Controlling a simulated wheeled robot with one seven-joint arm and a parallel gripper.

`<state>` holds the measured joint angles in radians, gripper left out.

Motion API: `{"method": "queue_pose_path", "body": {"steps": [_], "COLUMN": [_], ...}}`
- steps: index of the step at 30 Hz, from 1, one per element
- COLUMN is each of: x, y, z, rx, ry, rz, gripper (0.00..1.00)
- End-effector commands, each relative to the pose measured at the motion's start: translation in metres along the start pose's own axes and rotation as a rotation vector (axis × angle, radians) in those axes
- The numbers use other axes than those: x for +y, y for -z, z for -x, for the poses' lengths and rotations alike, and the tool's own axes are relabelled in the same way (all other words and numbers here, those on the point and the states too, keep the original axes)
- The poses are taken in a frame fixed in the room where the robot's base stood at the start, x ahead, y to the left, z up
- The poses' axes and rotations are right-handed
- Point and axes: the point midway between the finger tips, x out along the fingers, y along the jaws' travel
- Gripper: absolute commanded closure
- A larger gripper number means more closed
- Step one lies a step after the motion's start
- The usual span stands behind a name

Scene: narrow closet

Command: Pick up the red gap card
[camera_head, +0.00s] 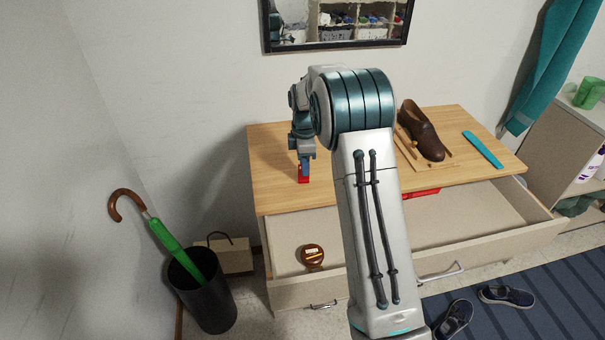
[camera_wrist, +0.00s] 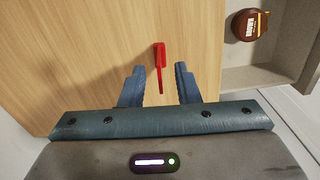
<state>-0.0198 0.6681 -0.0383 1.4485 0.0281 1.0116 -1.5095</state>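The red gap card (camera_head: 303,179) is on the left part of the wooden dresser top (camera_head: 275,190). In the wrist view the card (camera_wrist: 160,62) is a narrow red piece with a broader far end. I cannot tell whether it lies flat or stands on edge. My gripper (camera_head: 306,165) points down at the card. In the wrist view my gripper (camera_wrist: 157,70) is open, with the card's near part between its fingers. Bare wood shows on both sides of the card, so neither finger appears to touch it.
The open drawer below holds a brown tin (camera_head: 312,257) and another red item (camera_head: 422,193), partly hidden by my arm. A brown shoe (camera_head: 420,130) and a teal strip (camera_head: 483,150) lie on the right of the top. A mirror (camera_head: 335,45) hangs behind.

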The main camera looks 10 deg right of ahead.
Motion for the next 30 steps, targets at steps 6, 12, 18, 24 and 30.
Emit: {"method": "queue_pose_path", "body": {"steps": [6, 12, 18, 24, 30], "x": [0.001, 0.001, 0.001, 0.001, 0.001], "y": [0.002, 0.002, 0.002, 0.002, 0.002], "z": [-0.029, -0.033, -0.033, -0.033, -0.032], "rx": [0.000, 0.000, 0.000, 0.000, 0.000], "ry": [0.002, 0.000, 0.000, 0.000, -0.001], "rz": [0.000, 0.000, -0.001, -0.001, -0.001], "gripper": [0.71, 0.71, 1.00, 1.00, 1.00]}}
